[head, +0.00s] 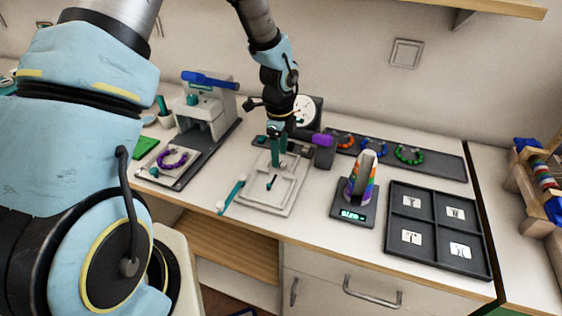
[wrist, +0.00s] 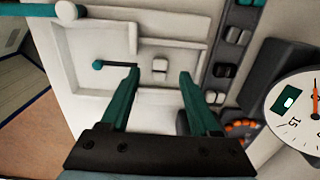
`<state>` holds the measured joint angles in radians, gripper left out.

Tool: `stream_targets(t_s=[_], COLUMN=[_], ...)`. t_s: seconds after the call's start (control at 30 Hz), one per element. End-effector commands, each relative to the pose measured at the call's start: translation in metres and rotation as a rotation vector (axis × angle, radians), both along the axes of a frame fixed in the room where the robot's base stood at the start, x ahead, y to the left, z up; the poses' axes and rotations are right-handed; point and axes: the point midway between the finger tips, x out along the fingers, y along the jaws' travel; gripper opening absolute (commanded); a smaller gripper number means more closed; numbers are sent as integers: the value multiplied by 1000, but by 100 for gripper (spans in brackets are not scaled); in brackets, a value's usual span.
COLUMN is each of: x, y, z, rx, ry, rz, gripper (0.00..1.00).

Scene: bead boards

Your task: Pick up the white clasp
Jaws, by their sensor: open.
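A small white piece that looks like the clasp (wrist: 160,65) lies in the shallow recess of a white tray (wrist: 85,103). In the wrist view it sits just beyond and between my two teal fingertips. My gripper (wrist: 159,76) is open and empty, pointing down over the tray. In the head view my gripper (head: 277,155) hangs above the back part of the same white tray (head: 258,207). I cannot make out the clasp in the head view.
A teal pin (wrist: 115,65) lies left of the clasp. A round dial (wrist: 300,110) stands right of my gripper. A small scale (head: 352,213) holds a rainbow-striped item. A dark four-part tray (head: 436,225) is at the right. A grey press (head: 205,110) stands at the left.

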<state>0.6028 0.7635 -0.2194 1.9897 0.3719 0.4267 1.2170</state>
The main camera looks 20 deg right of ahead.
Motion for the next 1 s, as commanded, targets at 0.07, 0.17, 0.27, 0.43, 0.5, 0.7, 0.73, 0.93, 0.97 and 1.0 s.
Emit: stream_targets(t_s=[0.07, 0.17, 0.27, 0.43, 0.5, 0.7, 0.73, 0.93, 0.97, 1.0], x=[-1, 0, 0, 0, 0, 0, 0, 0, 0, 0], y=[0, 0, 0, 0, 0, 0, 0, 0, 0, 0], z=[-9, -19, -24, -25, -25, -25, -25, -24, -24, -24], rx=[2, 1, 0, 0, 0, 0, 0, 0, 0, 0], ry=[2, 1, 0, 0, 0, 0, 0, 0, 0, 0], rz=[-1, -1, -1, -1, 0, 0, 0, 0, 0, 0], gripper=[62, 62, 62, 62, 59, 37, 33, 11, 7, 3])
